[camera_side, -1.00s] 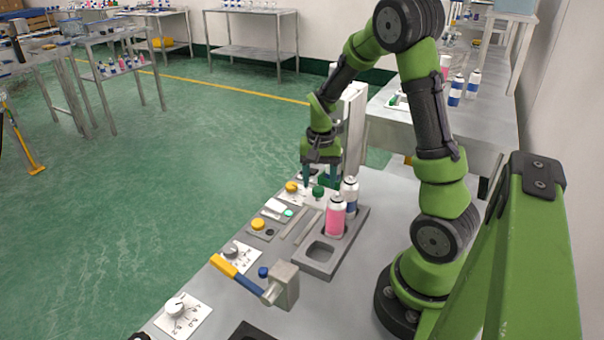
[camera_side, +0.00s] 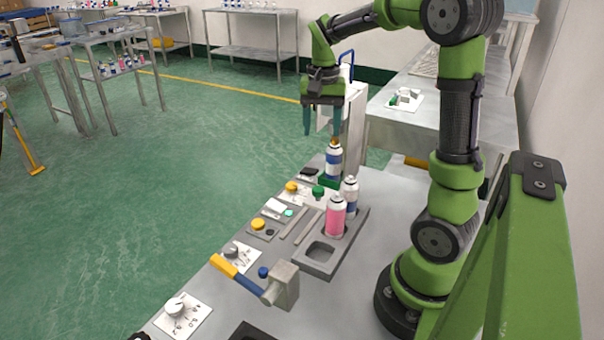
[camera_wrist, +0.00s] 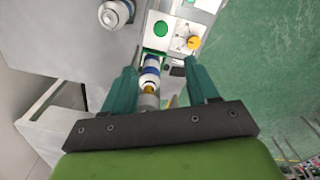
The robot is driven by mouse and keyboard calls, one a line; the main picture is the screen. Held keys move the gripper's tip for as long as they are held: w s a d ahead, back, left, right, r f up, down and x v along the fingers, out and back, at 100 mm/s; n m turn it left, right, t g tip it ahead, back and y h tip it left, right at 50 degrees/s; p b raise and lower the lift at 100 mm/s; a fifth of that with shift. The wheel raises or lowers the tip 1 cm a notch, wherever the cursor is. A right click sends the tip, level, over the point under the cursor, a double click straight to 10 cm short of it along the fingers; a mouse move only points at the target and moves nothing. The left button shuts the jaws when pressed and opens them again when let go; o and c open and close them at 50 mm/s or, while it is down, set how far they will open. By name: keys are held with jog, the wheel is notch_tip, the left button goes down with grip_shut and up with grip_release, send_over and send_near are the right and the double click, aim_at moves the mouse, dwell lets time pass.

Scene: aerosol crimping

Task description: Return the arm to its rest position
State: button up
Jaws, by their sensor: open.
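My gripper (camera_side: 323,122) is open and empty, raised above the far end of the workbench. Its teal fingers point down. A blue-and-white can (camera_side: 333,162) with a brass-coloured top stands upright below it, on a green base at the crimping machine. In the wrist view the same can (camera_wrist: 150,72) shows between and beyond my two spread fingers (camera_wrist: 163,85). My arm reaches up from its base and bends over at the top.
A grey holder (camera_side: 318,262) carries a pink can (camera_side: 336,216) and a blue-white can (camera_side: 350,193); its front slot is empty. A lever with a yellow handle (camera_side: 224,265), knobs and buttons line the bench's left edge. A white machine column (camera_side: 354,125) stands close to my gripper.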

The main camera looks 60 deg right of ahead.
jog(key=s+a+r+n+t+y, duration=0.1)
jog(key=s+a+n+t, duration=0.2)
jog(key=a, duration=0.7)
jog(key=s+a+r+n+t+y, duration=0.1)
jog(key=s+a+n+t, duration=0.3)
jog(key=a, duration=0.7)
jog(key=shift+s+a+r+n, duration=0.2)
jog(key=shift+r+n, duration=0.35)
jog(key=shift+n, duration=0.35)
